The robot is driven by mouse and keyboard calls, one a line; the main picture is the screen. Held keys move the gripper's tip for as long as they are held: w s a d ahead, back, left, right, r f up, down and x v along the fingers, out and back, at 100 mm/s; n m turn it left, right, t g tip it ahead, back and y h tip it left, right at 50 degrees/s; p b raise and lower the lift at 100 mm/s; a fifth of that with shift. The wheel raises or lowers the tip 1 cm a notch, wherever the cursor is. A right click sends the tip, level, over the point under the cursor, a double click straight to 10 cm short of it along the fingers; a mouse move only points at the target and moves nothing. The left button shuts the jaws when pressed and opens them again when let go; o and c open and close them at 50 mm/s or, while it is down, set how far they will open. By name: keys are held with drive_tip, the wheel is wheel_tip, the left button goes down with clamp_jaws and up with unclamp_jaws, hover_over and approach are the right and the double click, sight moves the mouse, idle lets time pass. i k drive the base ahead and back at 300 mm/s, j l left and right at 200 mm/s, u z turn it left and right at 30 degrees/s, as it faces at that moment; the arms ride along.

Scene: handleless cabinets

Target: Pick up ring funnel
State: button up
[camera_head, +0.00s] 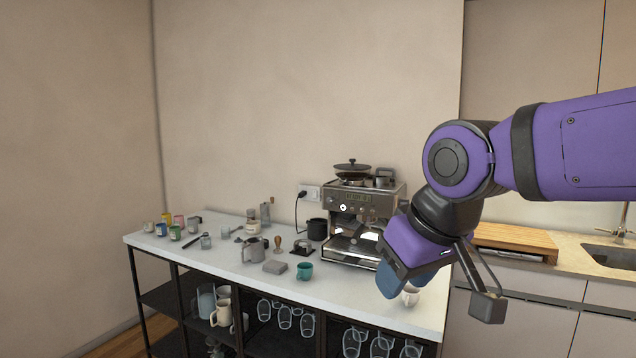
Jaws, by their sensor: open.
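My gripper (438,298) hangs from the purple arm at the right, above the right end of the white counter (345,302). It is open, with a blue part on its left and a dark finger on its right. No ring funnel can be made out for certain. A small dark item (302,247) beside the coffee machine is too small to identify. My gripper hides part of the counter's right end and the machine's right side.
A coffee machine (356,213) stands at the back. A teal cup (304,271), a grey pitcher (254,249) and a flat grey block (275,267) stand left of it. A white cup (410,296) is partly hidden by my gripper. Glasses (284,317) hang below. A sink (612,256) is right.

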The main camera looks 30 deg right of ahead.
sight(380, 179)
drive_tip(key=i+l+u, duration=0.1)
drive_tip(key=l+u, duration=0.3)
drive_tip(key=l, duration=0.25)
drive_tip(key=l+u, duration=0.4)
drive_tip(key=l, duration=3.65)
